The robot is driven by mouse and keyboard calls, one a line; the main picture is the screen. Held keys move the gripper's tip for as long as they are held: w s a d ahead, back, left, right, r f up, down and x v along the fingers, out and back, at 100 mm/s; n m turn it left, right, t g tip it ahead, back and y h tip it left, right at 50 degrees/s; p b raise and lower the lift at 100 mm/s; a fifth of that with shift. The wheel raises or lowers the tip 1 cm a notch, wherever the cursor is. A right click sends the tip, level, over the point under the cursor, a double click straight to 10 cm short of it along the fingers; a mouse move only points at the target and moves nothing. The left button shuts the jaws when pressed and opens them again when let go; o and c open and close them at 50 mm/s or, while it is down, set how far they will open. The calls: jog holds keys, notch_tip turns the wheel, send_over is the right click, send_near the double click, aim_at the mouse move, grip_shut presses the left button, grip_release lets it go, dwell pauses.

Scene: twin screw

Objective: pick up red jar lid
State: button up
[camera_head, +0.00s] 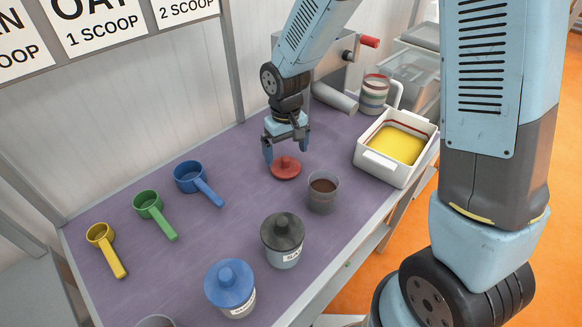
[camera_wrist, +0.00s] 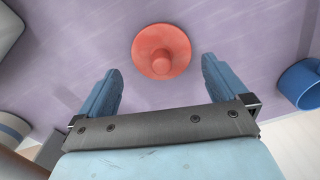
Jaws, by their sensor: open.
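The red jar lid (camera_head: 286,168) lies on the purple table mat, knob up. In the wrist view the red lid (camera_wrist: 161,51) is just beyond my fingertips, roughly centred between them. My gripper (camera_head: 286,150) is open and empty, its fingers pointing down above and slightly behind the lid. The fingers do not appear to touch the lid.
An open jar with brown contents (camera_head: 323,193) stands close in front of the lid. Black-lidded (camera_head: 283,240) and blue-lidded (camera_head: 231,287) jars stand nearer. Blue (camera_head: 191,177), green (camera_head: 149,205) and yellow (camera_head: 101,236) scoops lie left. A white tub (camera_head: 376,165) of yellow stuff is right.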

aim_at(285, 158)
jog(key=shift+a+f, duration=0.1)
jog(key=shift+f, duration=2.2)
jog(key=shift+w, duration=0.1)
jog(key=c, duration=0.7)
